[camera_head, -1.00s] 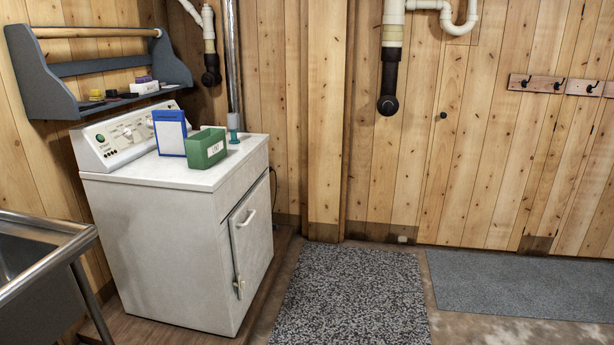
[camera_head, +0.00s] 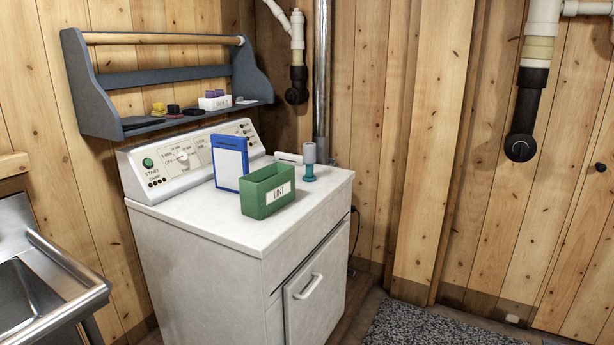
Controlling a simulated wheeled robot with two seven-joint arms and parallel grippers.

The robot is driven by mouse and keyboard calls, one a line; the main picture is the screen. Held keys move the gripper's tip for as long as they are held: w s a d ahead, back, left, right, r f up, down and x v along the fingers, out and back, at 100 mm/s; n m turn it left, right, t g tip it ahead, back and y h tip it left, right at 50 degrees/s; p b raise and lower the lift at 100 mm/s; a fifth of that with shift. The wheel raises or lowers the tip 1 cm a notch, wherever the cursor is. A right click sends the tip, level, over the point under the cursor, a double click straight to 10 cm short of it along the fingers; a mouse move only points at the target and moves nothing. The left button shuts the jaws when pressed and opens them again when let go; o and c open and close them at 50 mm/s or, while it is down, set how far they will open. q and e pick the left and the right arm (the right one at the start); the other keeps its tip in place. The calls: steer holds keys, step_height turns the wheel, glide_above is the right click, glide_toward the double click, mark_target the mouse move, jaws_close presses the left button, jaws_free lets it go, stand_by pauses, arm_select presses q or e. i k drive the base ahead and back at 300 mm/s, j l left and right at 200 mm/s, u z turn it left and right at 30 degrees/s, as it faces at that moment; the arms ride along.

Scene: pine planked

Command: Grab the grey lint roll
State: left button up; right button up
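The grey lint roll (camera_head: 309,153) stands upright at the back right of the white dryer top, on a teal handle or base (camera_head: 309,173). A green box labelled "LINT" (camera_head: 268,190) stands in front of it and to its left. A blue-framed white card or holder (camera_head: 230,162) stands left of the green box. A small white item (camera_head: 288,158) lies just behind and left of the roll. Neither of my grippers is in view.
The white dryer (camera_head: 210,270) has a raised control panel at its back left. A blue-grey wall shelf (camera_head: 95,108) with small items hangs above. A steel sink (camera_head: 75,300) is at the lower left. A speckled mat (camera_head: 420,328) lies on the floor at right.

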mark_target(309, 151)
steer(key=i+l+u, duration=0.3)
steer(key=i+l, duration=0.15)
steer(key=l, duration=0.15)
steer(key=i+l+u, duration=0.15)
steer(key=l, duration=0.35)
steer(key=i+l+u, duration=0.15)
steer(key=i+l, duration=0.15)
steer(key=l, duration=0.2)
steer(key=i+l+u, duration=0.1)
steer(key=l, duration=0.45)
steer(key=i+l+u, duration=0.15)
steer(key=i+l, duration=0.15)
steer(key=l, duration=0.25)
steer(key=i+l+u, duration=0.15)
steer(key=l, duration=0.4)
steer(key=i+l+u, duration=0.15)
steer(key=l, duration=0.45)
steer(key=i+l+u, duration=0.15)
steer(key=l, duration=0.45)
steer(key=k, duration=0.1)
